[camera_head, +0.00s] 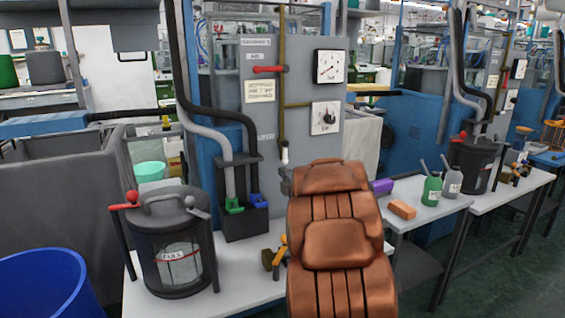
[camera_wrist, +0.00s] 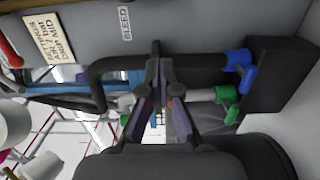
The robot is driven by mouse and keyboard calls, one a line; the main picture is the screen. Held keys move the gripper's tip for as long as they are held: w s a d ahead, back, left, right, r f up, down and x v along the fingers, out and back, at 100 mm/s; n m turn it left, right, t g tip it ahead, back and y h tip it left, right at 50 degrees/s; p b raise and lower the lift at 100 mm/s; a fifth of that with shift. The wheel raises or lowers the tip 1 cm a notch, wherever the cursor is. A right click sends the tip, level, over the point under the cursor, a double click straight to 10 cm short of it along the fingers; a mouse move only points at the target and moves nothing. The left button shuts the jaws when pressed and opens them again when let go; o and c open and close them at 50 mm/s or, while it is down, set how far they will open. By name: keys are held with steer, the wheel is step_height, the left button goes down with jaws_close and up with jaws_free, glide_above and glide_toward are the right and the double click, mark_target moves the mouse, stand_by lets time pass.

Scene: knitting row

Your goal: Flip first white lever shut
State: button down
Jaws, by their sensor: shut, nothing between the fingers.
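A small white lever or grip (camera_head: 284,153) hangs upright at the lower end of the brass pipe on the grey panel, beside the BLEED label (camera_head: 265,137). It is small and partly hidden near my copper-brown arm, and I cannot pick it out in the wrist view. My gripper (camera_wrist: 157,78) shows in the wrist view with its fingers together and empty. It is in front of the panel near the black and grey hoses, with the BLEED label a little above and left of it.
A red lever (camera_head: 270,69) sits higher on the panel near two gauges. Green (camera_wrist: 225,94) and blue (camera_wrist: 242,66) couplings join hoses at a black box (camera_wrist: 285,85). A dark lidded pot (camera_head: 178,240) stands on the white bench (camera_head: 240,270). Bottles stand at right.

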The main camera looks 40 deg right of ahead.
mark_target(285, 153)
steer(key=w+d+p, duration=0.1)
steer(key=w+d, duration=0.6)
steer(key=w, duration=0.1)
steer(key=shift+w+d+p, duration=0.3)
steer(key=shift+w+d, duration=0.05)
stand_by(0.4)
steer(key=shift+f, duration=0.1)
steer(key=shift+d+n+b, duration=0.1)
steer(key=shift+n+b, duration=0.2)
steer(key=shift+b, duration=0.35)
